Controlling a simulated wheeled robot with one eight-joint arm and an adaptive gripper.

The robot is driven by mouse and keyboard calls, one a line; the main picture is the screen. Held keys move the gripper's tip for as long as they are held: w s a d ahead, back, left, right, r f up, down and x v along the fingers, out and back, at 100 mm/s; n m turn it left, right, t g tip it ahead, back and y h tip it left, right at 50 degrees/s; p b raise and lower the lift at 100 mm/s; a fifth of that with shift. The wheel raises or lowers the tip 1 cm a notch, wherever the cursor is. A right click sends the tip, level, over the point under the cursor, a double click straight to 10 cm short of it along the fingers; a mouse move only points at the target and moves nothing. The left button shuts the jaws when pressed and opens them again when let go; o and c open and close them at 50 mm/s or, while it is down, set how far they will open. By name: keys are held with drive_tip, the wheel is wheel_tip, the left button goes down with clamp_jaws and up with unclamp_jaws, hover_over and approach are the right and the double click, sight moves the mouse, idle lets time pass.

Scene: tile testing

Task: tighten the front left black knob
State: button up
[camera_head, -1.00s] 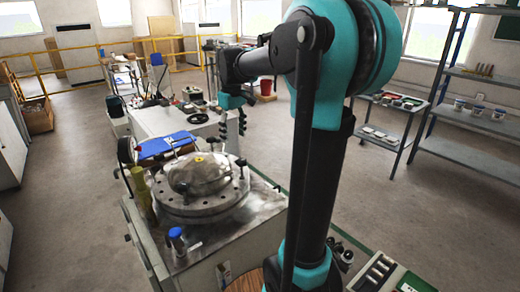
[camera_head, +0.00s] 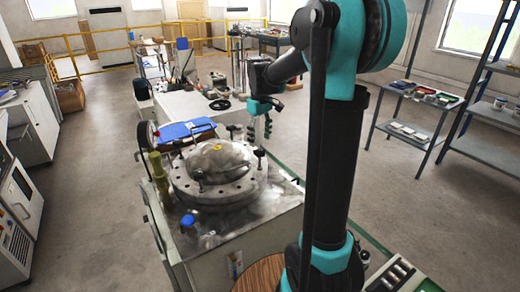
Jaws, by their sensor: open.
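A round metal vessel lid (camera_head: 222,160) with a bolted flange (camera_head: 222,192) sits on the metal-topped bench, with black knobs around its rim. The front left black knob (camera_head: 200,187) shows at the near left side of the lid. Another black knob (camera_head: 260,153) stands at the right, and one (camera_head: 178,144) at the back left. My gripper (camera_head: 260,136) hangs pointing down at the back right of the lid in the picture, with its dark fingers apart and nothing between them. It is well away from the front left knob. Its exact height and depth are hard to tell.
A yellow cylinder (camera_head: 160,174) and a round gauge (camera_head: 147,135) stand at the bench's left edge. A blue-capped item (camera_head: 188,221) is in front of the flange. A blue case (camera_head: 187,130) lies behind. Shelves (camera_head: 490,110) stand right; open floor (camera_head: 95,190) lies left.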

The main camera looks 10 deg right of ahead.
sight(260, 150)
drive_tip(key=shift+f, duration=2.75)
drive_tip(key=shift+c, duration=0.3)
drive_tip(key=c, duration=1.1)
drive_tip(key=shift+m, duration=1.2)
drive_tip(key=o, duration=1.2)
drive_tip(key=shift+c, duration=0.2)
drive_tip(key=shift+r, duration=0.15)
wheel_tip(260, 150, up, 12)
